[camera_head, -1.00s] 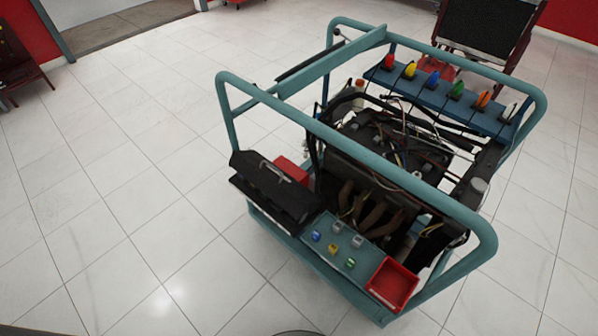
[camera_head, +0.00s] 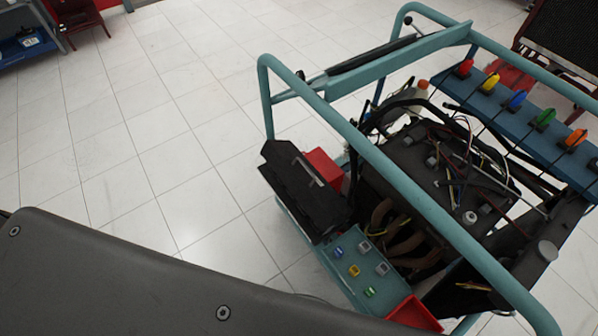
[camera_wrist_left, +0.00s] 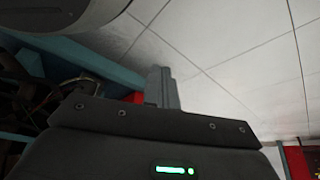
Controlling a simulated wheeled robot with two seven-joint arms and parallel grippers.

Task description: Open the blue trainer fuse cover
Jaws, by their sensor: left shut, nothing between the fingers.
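The blue trainer is a teal-blue tube frame (camera_head: 385,160) around an engine, at the right of the head view. On its near left corner is a black box-like cover (camera_head: 300,190) with a light handle strip, which looks like the fuse cover. Its lid appears down over the box, though its edges are hard to make out. In the left wrist view my left gripper (camera_wrist_left: 162,88) shows as grey fingers held together, with nothing between them. Blue frame rails (camera_wrist_left: 90,60) lie to its left. The cover cannot be made out there. My right gripper is not in view.
A teal panel with small coloured blocks (camera_head: 354,270) and a red tray (camera_head: 415,314) are beside the cover. A red box (camera_head: 325,168) sits behind it. Several coloured knobs line a blue bar (camera_head: 530,105). Tiled floor (camera_head: 150,150) is clear at left.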

